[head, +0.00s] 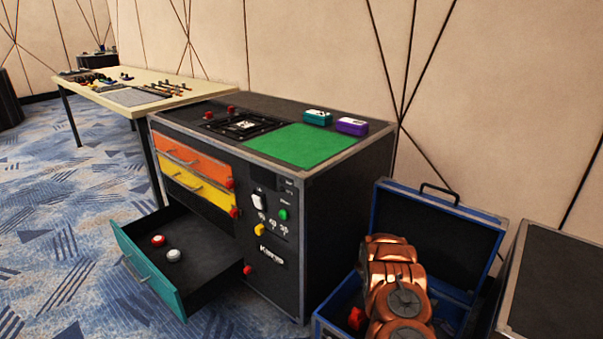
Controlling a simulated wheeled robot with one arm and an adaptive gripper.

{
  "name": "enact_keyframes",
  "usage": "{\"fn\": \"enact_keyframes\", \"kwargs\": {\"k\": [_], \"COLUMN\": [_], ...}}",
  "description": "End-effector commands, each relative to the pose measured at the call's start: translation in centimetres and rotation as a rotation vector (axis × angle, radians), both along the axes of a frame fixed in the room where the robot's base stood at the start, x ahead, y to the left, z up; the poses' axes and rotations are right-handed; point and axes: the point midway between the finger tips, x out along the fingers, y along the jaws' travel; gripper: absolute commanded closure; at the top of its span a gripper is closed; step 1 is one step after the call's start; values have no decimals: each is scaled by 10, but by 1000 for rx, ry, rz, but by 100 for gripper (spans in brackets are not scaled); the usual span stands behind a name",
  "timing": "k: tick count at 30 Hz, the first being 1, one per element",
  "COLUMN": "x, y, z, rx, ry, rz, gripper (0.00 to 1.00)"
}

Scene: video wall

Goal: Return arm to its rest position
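The copper-coloured links of my arm (398,285) show at the lower right of the head view, folded up in front of the open blue case. My gripper cannot be seen; no fingers show in this view. Part of the case's inside is hidden behind the arm.
A black cabinet (335,210) stands left of my arm, its teal bottom drawer (150,270) pulled out with a red and a white round piece inside. The open blue case (428,240) is behind my arm. A dark case (560,280) stands right. A table (160,82) is farther back.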

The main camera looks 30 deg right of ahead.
Motion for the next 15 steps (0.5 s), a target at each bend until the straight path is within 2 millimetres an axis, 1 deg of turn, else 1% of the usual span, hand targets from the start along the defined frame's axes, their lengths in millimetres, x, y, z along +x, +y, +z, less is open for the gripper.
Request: {"fn": "enact_keyframes", "kwargs": {"k": [1, 5, 8, 11, 14, 15], "x": [3, 10, 17, 24, 33, 37], "y": [1, 7, 12, 19, 31, 36], "z": [10, 29, 47, 69, 99, 114], "rx": [-4, -10, -17, -25, -31, -36], "ry": [-9, -29, -49, -74, -103, -120], "rz": [-2, -7, -10, -15, -22, -25], "gripper": [15, 15, 15, 15, 15, 15]}}
